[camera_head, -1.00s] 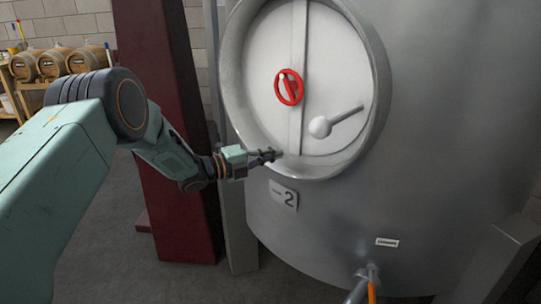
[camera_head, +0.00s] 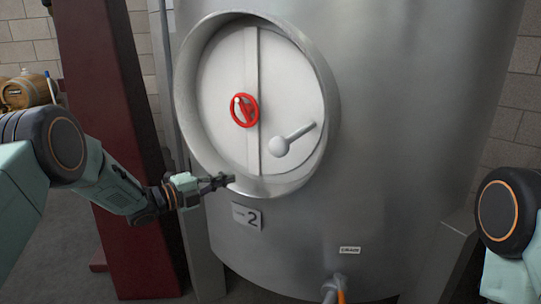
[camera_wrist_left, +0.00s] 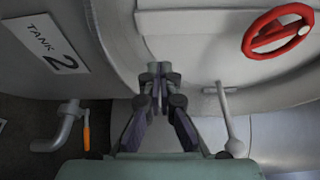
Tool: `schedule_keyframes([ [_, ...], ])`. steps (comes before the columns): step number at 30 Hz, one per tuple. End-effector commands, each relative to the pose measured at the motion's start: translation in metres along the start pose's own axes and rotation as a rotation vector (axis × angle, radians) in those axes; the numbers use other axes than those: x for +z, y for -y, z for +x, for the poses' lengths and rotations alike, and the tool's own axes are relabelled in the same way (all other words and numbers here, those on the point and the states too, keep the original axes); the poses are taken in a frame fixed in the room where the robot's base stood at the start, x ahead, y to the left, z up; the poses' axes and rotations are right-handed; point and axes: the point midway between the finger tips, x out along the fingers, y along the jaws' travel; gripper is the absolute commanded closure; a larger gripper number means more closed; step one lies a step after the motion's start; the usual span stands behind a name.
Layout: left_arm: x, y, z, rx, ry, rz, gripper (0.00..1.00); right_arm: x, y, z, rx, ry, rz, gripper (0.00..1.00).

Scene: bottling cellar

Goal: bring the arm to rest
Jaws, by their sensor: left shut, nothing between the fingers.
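My left gripper (camera_head: 222,181) is shut and empty. It is in front of the lower left rim of the round tank door (camera_head: 223,110), just above the sign with a 2. In the left wrist view its fingers (camera_wrist_left: 158,72) are together, with the door rim behind them; whether they touch it I cannot tell. My left arm comes in from the left, bent at a dark joint. Part of my right arm shows at the right edge in the head view; its gripper is out of view.
The steel tank (camera_head: 400,130) carries a red handwheel (camera_head: 245,110), a lever with a pale knob (camera_head: 280,147), a "TANK 2" sign (camera_wrist_left: 48,42) and a pipe with an orange handle (camera_wrist_left: 86,132) low down. A dark red post (camera_head: 110,110) stands behind my left arm. A barrel (camera_head: 27,92) is far left.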

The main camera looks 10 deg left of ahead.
Motion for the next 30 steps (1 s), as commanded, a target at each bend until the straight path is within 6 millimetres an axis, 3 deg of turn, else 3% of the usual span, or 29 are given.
schedule_keyframes([
  [5, 0.010, -0.013, -0.003, 0.021, 0.081, -0.215, 1.00, 0.000, 0.000, 0.000, 0.000, 0.000, 0.000, 0.60],
  [8, 0.009, -0.042, -0.013, 0.047, 0.186, -0.467, 1.00, 0.000, 0.000, 0.000, 0.000, 0.000, 0.000, 0.60],
  [13, -0.020, -0.106, -0.039, 0.118, 0.391, -0.905, 1.00, 0.000, 0.000, -0.005, 0.000, 0.000, 0.000, 0.60],
  [17, -0.063, -0.162, -0.075, 0.197, 0.588, -1.232, 1.00, 0.000, 0.000, -0.012, 0.000, 0.000, 0.000, 0.60],
  [21, -0.121, -0.211, -0.127, 0.288, 0.828, -1.517, 1.00, 0.000, 0.000, -0.020, 0.000, 0.000, 0.000, 0.60],
  [25, -0.179, -0.240, -0.182, 0.371, 1.063, -1.705, 1.00, 0.000, 0.000, -0.028, 0.000, 0.000, 0.000, 0.60],
  [30, -0.256, -0.254, -0.262, 0.484, 1.379, -1.847, 1.00, 0.000, 0.000, -0.039, 0.000, 0.000, 0.000, 0.60],
])
